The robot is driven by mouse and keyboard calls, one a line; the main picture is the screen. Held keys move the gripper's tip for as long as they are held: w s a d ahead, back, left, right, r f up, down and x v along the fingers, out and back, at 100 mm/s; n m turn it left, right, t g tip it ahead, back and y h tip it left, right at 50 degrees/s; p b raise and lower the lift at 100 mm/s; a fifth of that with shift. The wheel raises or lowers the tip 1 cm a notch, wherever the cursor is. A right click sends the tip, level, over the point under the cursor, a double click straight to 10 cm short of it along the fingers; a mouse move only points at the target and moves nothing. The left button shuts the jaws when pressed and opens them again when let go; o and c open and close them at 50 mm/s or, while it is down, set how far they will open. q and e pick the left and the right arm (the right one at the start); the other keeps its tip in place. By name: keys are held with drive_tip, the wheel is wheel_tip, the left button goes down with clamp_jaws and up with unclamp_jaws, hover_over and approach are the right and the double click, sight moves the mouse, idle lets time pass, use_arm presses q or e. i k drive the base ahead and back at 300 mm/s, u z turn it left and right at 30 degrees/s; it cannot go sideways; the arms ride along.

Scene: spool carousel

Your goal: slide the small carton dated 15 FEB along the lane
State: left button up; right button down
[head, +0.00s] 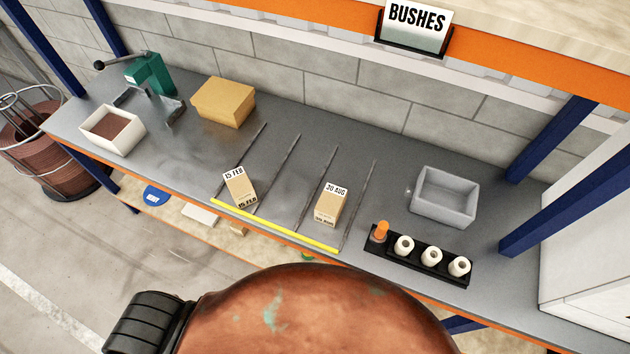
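The small carton dated 15 FEB (241,189) is a tan box with white date labels on its top and near face. It stands upright in the left lane (266,168), near the yellow strip at the front. A similar carton dated 30 AUG (329,208) stands upright in the right lane, also near the strip. Thin dark dividers mark the lanes on the grey bench top. Neither of my grippers is in the head view.
The yellow strip (275,226) runs along the lanes' front. A brown box (223,102), white bin (112,130) and green tool (150,73) stand left. A grey bin (444,197) and black rack (420,257) stand right. A large copper-coloured rounded object (320,315) fills the foreground.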

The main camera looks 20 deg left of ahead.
sight(239, 186)
drive_tip(key=z, duration=0.7)
drive_tip(key=k, duration=1.15)
drive_tip(key=u, duration=2.05)
